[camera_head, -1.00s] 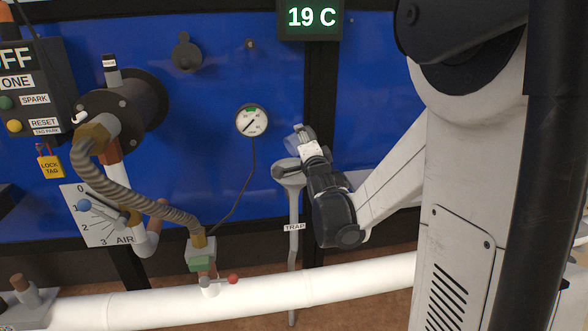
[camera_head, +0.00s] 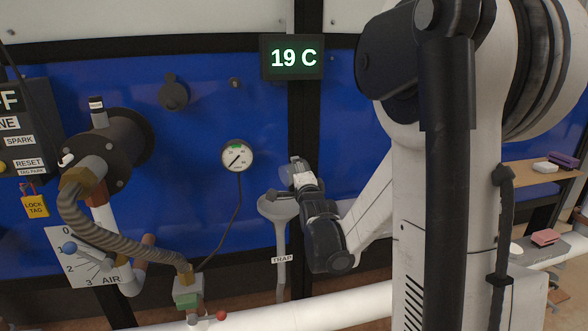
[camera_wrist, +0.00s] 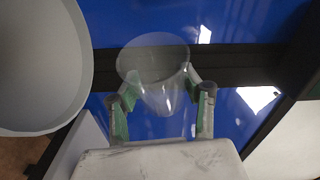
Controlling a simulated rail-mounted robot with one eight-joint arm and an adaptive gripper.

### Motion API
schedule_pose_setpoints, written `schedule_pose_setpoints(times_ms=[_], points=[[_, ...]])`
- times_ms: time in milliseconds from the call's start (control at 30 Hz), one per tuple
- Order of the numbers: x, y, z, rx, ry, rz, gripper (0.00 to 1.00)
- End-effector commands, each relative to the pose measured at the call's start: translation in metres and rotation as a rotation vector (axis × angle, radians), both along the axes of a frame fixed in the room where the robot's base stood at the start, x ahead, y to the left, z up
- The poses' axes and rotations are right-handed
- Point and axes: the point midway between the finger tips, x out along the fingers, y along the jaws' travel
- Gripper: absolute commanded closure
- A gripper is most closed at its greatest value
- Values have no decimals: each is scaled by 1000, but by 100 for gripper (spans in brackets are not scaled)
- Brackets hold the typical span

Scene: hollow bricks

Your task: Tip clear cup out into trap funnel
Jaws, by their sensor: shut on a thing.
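The clear cup (camera_wrist: 155,62) is see-through and sits between my fingers in the wrist view, its wide rim away from my palm. My gripper (camera_wrist: 160,88) is shut on it. In the head view, my gripper (camera_head: 298,172) is just above and right of the grey trap funnel (camera_head: 272,207), and the cup is small and faint at its tip. The funnel's wide bowl (camera_wrist: 40,60) fills the left of the wrist view, beside the cup and apart from it in the picture. I cannot make out any contents in the cup, or its exact tilt.
The blue panel (camera_head: 210,100) stands behind, with a round gauge (camera_head: 237,156) left of my gripper. A ribbed hose (camera_head: 125,235) and air valve are farther left. A white pipe (camera_head: 330,308) runs below. A wooden shelf (camera_head: 540,172) is at right.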

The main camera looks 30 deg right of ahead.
Motion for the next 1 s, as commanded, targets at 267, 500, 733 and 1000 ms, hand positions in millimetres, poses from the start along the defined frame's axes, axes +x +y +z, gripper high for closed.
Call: schedule_pose_setpoints(times_ms=[267, 500, 733, 1000], points=[[0, -4, 0, 39, 1, -6, 100], [-1, -8, 1, 92, 2, -13, 100], [0, -13, 3, 183, 1, -19, 100], [-1, -22, 8, 444, 2, -28, 100]])
